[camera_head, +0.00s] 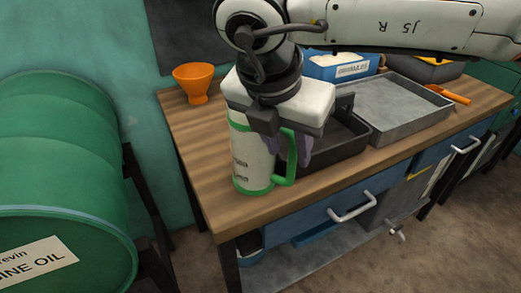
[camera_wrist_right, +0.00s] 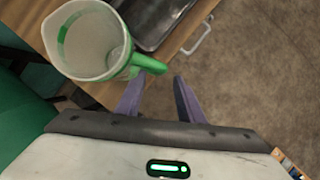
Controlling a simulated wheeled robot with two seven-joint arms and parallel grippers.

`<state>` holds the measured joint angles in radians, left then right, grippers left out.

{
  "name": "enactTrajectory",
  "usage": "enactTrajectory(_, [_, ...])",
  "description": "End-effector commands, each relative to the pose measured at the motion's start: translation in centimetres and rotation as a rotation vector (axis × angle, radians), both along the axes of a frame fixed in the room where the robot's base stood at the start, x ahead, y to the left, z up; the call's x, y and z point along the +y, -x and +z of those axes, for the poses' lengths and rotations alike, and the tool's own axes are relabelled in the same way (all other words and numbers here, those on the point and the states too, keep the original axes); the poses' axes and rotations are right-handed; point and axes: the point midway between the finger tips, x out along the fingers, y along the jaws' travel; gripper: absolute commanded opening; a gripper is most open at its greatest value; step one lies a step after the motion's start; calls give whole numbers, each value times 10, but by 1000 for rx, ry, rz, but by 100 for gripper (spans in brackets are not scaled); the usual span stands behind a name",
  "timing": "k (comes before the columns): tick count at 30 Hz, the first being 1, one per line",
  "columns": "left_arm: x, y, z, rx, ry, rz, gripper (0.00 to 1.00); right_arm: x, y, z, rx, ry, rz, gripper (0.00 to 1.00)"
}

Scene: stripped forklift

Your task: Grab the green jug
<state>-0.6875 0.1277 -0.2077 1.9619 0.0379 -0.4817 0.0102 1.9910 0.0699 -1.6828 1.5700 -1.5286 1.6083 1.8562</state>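In the right wrist view, the jug (camera_wrist_right: 90,42) is at upper left, open mouth facing the camera. There the two fingers of my right gripper (camera_wrist_right: 157,85) are apart, and the handle's outer end shows just beyond and between the tips. My left gripper is out of view.
The workbench (camera_head: 217,205) also holds an orange funnel cup (camera_head: 194,82), a dark tray (camera_head: 345,140) close right of the jug, a grey metal tray (camera_head: 395,105) and a blue bin (camera_head: 338,68).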

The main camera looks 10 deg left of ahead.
Motion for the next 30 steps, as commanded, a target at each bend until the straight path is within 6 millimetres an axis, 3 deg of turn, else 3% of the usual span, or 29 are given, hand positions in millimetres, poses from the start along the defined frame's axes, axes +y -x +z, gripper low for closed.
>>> enactTrajectory(7, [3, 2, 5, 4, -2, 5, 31, -6, -15, -32, 3, 0, 1, 35])
enactTrajectory(16, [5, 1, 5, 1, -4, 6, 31, -7, -18, -38, 1, -1, 0, 35])
enactTrajectory(17, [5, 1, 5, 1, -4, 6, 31, -7, -18, -38, 1, -1, 0, 33])
enactTrajectory(23, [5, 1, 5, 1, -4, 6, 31, -7, -18, -38, 1, -1, 1, 0])
enactTrajectory(30, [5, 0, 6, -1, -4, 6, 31, -7, -18, -37, -1, -2, 1, 0])
